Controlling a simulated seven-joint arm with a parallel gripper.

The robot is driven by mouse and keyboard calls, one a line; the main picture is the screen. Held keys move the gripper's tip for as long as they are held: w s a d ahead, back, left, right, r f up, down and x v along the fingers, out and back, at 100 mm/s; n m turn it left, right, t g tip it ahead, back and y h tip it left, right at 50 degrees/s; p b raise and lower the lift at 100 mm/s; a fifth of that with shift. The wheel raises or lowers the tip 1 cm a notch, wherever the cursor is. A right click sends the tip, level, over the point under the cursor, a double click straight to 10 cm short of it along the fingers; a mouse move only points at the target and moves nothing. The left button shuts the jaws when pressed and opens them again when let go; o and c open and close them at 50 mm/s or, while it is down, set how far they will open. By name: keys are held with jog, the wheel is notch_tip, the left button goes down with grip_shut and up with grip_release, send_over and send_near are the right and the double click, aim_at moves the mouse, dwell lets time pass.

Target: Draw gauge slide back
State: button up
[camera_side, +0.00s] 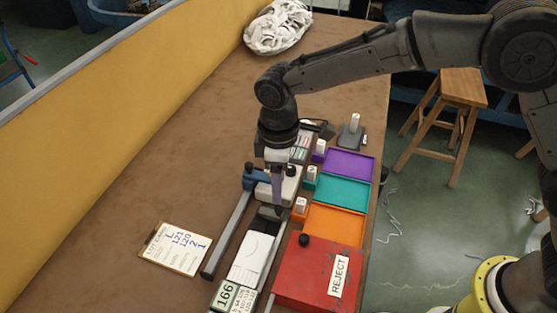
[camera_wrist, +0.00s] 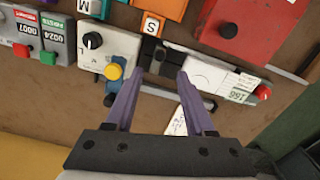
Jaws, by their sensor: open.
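The gauge (camera_side: 252,252) is a long white body beside a grey rail, with a display reading 166 (camera_side: 228,295) at its near end. It also shows in the wrist view as a white bar (camera_wrist: 205,76). My gripper (camera_side: 277,203), with purple fingers, hangs over the dark block. In the wrist view my gripper (camera_wrist: 158,73) is open, its fingertips either side of the block's near part. Contact cannot be told.
Purple (camera_side: 349,164), teal (camera_side: 341,190) and orange (camera_side: 335,224) trays lie to the right. A red REJECT box (camera_side: 300,270) stands close beside the gauge. A clipboard (camera_side: 174,250) lies left, a white cloth heap (camera_side: 277,27) far back. The brown table at left is mostly clear.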

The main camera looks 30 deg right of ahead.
notch_tip(320, 180, up, 6)
jog(key=shift+r, duration=0.25)
dwell(0.4)
jog(key=w+d+r+m+t, duration=0.1)
jog(key=w+d+r+m, duration=0.1)
jog(key=d+r, duration=0.55)
jog(key=s+d+r+m+t+y, duration=0.1)
jog(key=s+d+r, duration=0.3)
jog(key=d, duration=0.2)
jog(key=s+d+r+m+t, duration=0.1)
jog(key=s+d+r+m, duration=0.15)
jog(key=d+r, duration=0.3)
jog(key=s+d+f+m+t, duration=0.1)
jog(key=s+d+m+t, duration=0.15)
jog(key=s+d, duration=0.75)
jog(key=s+d+f+m+h, duration=0.1)
jog(key=s+f+m, duration=0.2)
jog(key=s+f, duration=0.5)
jog(key=shift+s+f+m, duration=0.15)
jog(key=shift+s+m, duration=0.15)
jog(key=shift+s, duration=0.35)
